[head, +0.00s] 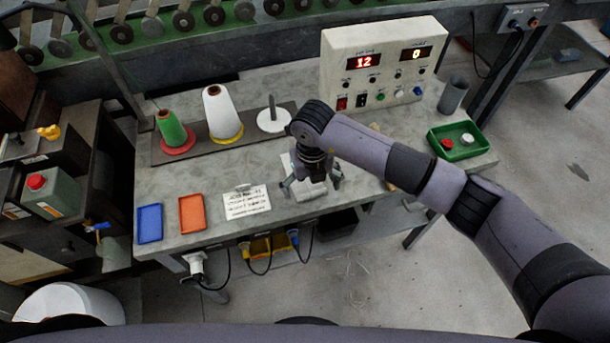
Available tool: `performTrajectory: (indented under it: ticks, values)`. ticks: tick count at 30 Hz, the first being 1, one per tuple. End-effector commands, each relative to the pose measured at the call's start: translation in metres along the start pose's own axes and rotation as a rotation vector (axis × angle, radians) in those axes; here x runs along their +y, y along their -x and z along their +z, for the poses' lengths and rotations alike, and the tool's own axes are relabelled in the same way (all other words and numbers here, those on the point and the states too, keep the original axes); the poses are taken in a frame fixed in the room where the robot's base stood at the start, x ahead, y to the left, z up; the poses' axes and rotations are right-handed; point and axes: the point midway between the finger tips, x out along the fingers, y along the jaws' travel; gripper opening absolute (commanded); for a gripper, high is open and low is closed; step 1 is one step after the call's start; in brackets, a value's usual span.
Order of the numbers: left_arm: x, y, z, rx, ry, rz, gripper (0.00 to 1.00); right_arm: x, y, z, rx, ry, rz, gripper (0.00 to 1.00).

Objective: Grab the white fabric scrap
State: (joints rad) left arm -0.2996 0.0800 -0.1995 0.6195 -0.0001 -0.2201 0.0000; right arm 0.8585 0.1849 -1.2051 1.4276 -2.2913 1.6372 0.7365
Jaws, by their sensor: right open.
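A white fabric scrap (307,192) lies on the grey workbench (180,188) near its front edge, partly hidden by my right gripper. My right gripper (311,187) points down over the scrap, its fingers open, one on each side of the scrap's visible part. I cannot tell whether the fingertips touch the scrap or the bench. My left gripper is not in view.
A written sheet (246,202), an orange tray (192,213) and a blue tray (149,223) lie left of the gripper. Thread cones (222,112) stand behind. A control box (382,65) and green tray (458,141) are to the right.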

Motion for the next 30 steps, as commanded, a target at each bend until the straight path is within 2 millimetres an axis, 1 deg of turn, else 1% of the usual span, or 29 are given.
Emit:
performTrajectory:
  ticks: [1, 4, 11, 27, 28, 30]
  values:
    - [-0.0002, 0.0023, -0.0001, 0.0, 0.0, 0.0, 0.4, 0.0006, -0.0051, -0.0003, 0.001, -0.001, 0.001, 0.9]
    - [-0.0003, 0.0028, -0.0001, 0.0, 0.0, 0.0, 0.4, 0.0009, -0.0115, -0.0004, 0.001, 0.001, 0.001, 0.9]
    - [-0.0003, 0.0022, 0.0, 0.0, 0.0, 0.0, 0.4, 0.0007, -0.0126, 0.0, -0.001, 0.001, 0.001, 0.89]
    - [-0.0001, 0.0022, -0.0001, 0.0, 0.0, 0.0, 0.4, 0.0004, -0.0121, 0.0001, -0.001, 0.001, 0.001, 0.53]
    - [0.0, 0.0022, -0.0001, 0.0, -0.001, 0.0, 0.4, 0.0004, -0.0121, 0.0001, -0.001, 0.001, 0.001, 0.52]
    - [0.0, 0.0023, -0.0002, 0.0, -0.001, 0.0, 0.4, 0.0004, -0.0121, 0.0002, -0.001, 0.001, 0.001, 0.51]
